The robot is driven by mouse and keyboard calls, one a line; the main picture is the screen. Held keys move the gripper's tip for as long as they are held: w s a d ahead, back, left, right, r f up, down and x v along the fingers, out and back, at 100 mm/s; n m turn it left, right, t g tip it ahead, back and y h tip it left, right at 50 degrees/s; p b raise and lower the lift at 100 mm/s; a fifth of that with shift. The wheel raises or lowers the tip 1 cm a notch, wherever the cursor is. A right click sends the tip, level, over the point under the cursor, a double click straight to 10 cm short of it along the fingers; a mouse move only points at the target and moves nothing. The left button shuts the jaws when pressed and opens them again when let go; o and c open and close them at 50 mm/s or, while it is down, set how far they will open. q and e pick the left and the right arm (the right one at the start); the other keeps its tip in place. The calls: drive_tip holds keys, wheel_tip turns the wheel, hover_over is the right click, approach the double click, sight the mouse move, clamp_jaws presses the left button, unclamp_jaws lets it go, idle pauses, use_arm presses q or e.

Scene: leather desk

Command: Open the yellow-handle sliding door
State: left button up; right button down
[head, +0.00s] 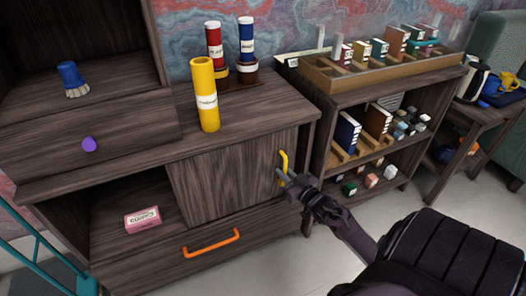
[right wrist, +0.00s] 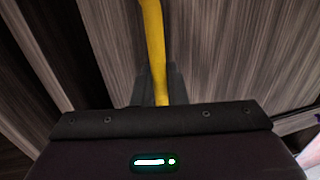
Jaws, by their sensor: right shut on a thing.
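The sliding door (head: 222,178) is a dark wood panel on the right part of the low cabinet. Its yellow handle (head: 283,166) is an upright bar near the door's right edge. My right gripper (head: 285,178) is at the lower part of this handle and shut on it. In the right wrist view the yellow handle (right wrist: 154,45) runs down between the fingers (right wrist: 158,88), which are partly hidden by the gripper body. The compartment left of the door is open and shows a pink box (head: 143,219). My left gripper is not in view.
An orange drawer handle (head: 211,243) sits below the door. A yellow cylinder (head: 206,95) and red and blue bottles stand on the cabinet top. A shelf with books and small boxes (head: 370,130) stands to the right. A teal frame (head: 45,245) is at lower left.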

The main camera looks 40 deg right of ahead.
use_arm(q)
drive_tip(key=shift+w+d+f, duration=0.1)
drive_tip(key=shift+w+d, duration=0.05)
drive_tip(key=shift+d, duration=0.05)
use_arm(e)
drive_tip(key=d, duration=0.1)
drive_tip(key=s+d, duration=0.1)
drive_tip(key=d, duration=0.1)
drive_tip(key=shift+d, duration=0.25)
drive_tip(key=c, duration=1.8)
unclamp_jaws()
